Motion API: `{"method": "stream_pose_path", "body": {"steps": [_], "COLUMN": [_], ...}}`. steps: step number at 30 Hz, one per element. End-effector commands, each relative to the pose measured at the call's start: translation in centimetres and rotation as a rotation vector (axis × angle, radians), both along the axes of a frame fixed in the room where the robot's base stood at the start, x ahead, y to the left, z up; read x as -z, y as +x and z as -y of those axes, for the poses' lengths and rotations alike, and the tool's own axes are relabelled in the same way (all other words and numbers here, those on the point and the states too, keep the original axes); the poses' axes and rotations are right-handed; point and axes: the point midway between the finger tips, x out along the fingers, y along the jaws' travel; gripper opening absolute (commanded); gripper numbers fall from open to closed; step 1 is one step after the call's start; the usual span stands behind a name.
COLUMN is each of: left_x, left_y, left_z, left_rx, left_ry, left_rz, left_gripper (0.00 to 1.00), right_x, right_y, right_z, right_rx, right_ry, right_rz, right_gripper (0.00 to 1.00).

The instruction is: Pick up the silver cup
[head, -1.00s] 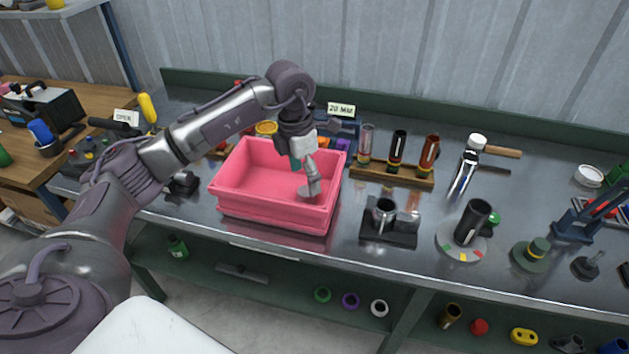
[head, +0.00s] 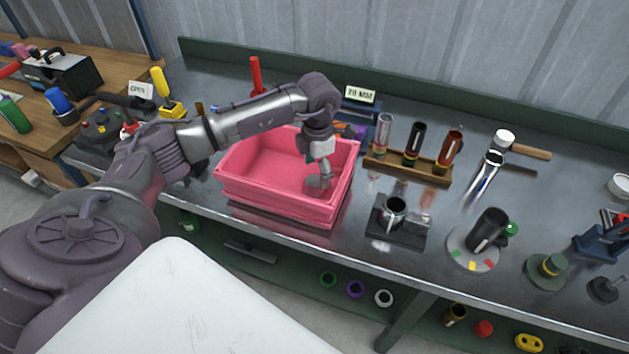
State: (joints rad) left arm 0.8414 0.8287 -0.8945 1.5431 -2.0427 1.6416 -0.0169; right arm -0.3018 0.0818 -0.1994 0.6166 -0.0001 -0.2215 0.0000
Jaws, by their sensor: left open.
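A silver cup (head: 393,211) stands upright on a black block-like stand (head: 391,235) on the metal bench, right of the pink bin. My left gripper (head: 319,182) is open and points down inside the right part of the pink bin (head: 275,203). It is left of the silver cup and apart from it. The bin floor that shows looks bare; part is hidden behind my gripper. My right gripper is not in view.
A wooden rack (head: 405,167) with three tubes stands behind the cup. A dark cylinder (head: 487,230) on a round grey plate stands right of it. A hammer (head: 522,145) lies farther back. Bare metal shows between bin and stand.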

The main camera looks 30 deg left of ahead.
Motion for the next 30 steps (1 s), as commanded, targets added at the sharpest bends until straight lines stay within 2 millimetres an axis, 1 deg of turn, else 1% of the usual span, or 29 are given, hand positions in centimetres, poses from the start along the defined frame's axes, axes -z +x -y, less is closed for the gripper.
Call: {"method": "stream_pose_path", "body": {"steps": [1, 3, 5, 6, 9, 12, 17, 18, 28, 30], "left_x": [0.4, 1.4, 2.3, 3.0, 4.1, 4.7, 4.7, 4.7, 4.7, 4.7], "left_y": [-0.2, -0.3, -0.3, -0.3, -0.2, -0.2, -0.2, -0.2, -0.2, -0.1], "left_z": [-0.2, -0.5, -0.8, -0.7, -0.8, -0.8, -0.8, -0.8, -0.8, -0.8], "left_rx": [-0.002, -0.002, -0.003, 0.000, 0.000, 0.000, 0.000, 0.000, 0.000, 0.000], "left_ry": [0.000, 0.000, -0.001, -0.002, -0.001, -0.001, -0.001, -0.001, -0.001, -0.001], "left_rz": [-0.005, -0.007, -0.006, -0.006, -0.004, -0.002, -0.001, -0.001, -0.001, -0.001], "left_gripper": [0.81, 0.81, 0.81, 0.81, 0.81, 0.81, 0.81, 0.79, 0.25, 0.25], "right_x": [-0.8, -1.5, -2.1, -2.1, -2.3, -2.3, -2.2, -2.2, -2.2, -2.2], "right_y": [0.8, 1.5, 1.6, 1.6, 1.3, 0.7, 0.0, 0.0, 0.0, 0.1], "right_z": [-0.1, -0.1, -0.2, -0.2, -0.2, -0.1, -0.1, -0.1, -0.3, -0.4], "right_rx": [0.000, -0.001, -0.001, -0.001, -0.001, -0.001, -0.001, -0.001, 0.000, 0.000], "right_ry": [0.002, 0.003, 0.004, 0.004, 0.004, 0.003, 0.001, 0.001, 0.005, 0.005], "right_rz": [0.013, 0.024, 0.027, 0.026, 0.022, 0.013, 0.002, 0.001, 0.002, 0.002], "right_gripper": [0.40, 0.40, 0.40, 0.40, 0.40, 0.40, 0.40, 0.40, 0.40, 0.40]}}
